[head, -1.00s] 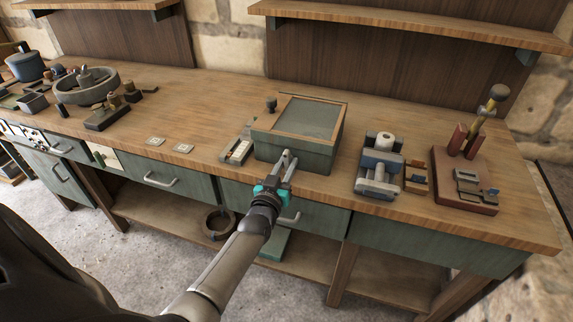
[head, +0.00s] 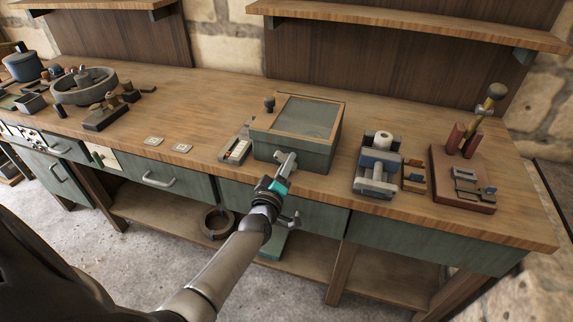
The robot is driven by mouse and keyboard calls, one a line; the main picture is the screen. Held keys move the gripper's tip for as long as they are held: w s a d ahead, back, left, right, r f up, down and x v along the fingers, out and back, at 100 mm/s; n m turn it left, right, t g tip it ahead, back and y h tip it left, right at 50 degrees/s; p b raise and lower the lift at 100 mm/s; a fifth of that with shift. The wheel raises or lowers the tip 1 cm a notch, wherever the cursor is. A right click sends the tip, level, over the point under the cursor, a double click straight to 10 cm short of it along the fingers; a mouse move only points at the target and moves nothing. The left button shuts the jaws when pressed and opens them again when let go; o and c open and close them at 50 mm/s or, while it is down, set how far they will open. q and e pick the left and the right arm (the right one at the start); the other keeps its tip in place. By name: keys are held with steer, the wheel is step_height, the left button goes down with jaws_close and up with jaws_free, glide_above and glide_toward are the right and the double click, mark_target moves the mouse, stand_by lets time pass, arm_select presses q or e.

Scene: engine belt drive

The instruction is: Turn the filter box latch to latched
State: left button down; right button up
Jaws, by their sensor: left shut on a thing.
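The filter box (head: 312,155) is a green box with a wood-framed lid, standing near the bench's front edge in the head view. Its lid (head: 306,115) lies flat on top, with a dark round knob (head: 269,104) at the back left corner. My left gripper (head: 286,161) is at the middle of the box's front face, its fingers closed together on something small there. The latch itself is hidden by the fingers, so its position cannot be told. My right gripper is not in view.
A small tray with pale pieces (head: 235,150) stands just left of the box. A grey-blue device with a white roll (head: 379,165) and a red-brown stand (head: 464,180) stand to the right. Drawer handles (head: 158,181) stick out along the bench front.

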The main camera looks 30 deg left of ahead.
arm_select(q)
steer(key=n+b, duration=0.1)
steer(key=n, duration=0.5)
steer(key=shift+d+r, duration=0.1)
steer(key=shift+r, duration=0.05)
steer(key=shift+n, duration=0.4)
steer(key=c, duration=0.8)
jaws_free()
steer(key=shift+s, duration=0.1)
steer(key=p+v, duration=0.1)
steer(key=v, duration=1.4)
steer(key=shift+d+r+p, duration=0.1)
steer(key=shift+p, duration=0.25)
